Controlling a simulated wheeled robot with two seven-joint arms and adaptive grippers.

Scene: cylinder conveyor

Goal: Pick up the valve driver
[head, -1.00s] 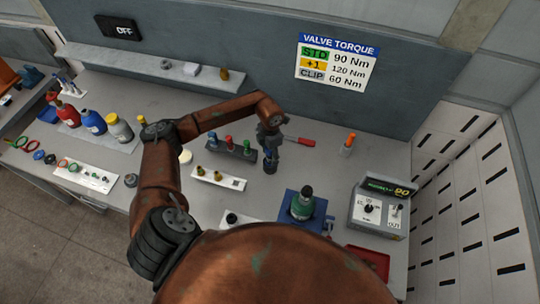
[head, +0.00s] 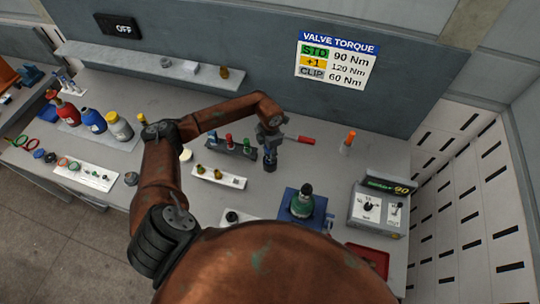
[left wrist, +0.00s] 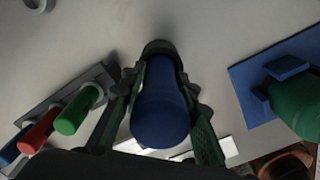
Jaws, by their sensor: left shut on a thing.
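My left gripper (head: 269,153) points down over the middle of the bench, right of the small tool rack. It is shut on an upright tool with a thick blue handle (left wrist: 161,118) and a dark end (left wrist: 158,48), which looks like the valve driver. In the left wrist view my left gripper's fingers (left wrist: 165,105) lie on both sides of the handle. In the head view the gripper mostly hides the tool; its dark lower end is near the bench, and I cannot tell whether it touches. My right gripper is not in view.
The rack (head: 218,150) with blue, red and green handles stands close left. A red-handled tool (head: 306,140) lies behind right. A green-bodied valve (head: 302,204) sits on a blue plate in front right. A control box (head: 378,211) and red tray (head: 372,262) are farther right.

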